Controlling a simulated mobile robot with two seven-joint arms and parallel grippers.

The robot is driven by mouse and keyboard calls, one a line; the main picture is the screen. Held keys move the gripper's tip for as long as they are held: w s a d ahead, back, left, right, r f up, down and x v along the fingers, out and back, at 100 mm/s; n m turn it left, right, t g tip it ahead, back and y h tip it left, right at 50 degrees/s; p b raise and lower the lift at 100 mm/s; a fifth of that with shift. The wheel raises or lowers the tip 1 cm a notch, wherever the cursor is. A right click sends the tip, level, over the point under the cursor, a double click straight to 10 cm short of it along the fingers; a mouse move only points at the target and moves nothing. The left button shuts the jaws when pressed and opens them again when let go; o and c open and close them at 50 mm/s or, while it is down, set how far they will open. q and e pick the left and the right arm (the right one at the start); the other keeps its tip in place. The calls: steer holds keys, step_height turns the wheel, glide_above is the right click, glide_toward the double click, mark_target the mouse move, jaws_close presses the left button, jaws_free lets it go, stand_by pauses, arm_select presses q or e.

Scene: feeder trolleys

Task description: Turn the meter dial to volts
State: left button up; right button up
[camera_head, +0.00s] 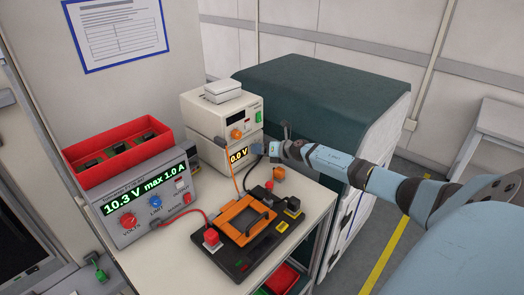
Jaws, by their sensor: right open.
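A stack of white instruments (218,110) stands at the back of the bench. A further orange knob-like part (278,173) shows below the gripper. My left gripper is not in view.
A grey power supply (145,200) reads 10.3 V max 1.0 A, with a red tray (120,150) on top. A black board with an orange fixture (245,218) lies in front, with cables around it. A dark-topped cabinet (320,90) stands behind my right arm.

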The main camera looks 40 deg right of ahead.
steer(key=b+v, duration=0.1)
steer(key=v, duration=1.2)
steer(key=shift+s, duration=0.35)
steer(key=shift+d+r, duration=0.1)
steer(key=shift+r, duration=0.1)
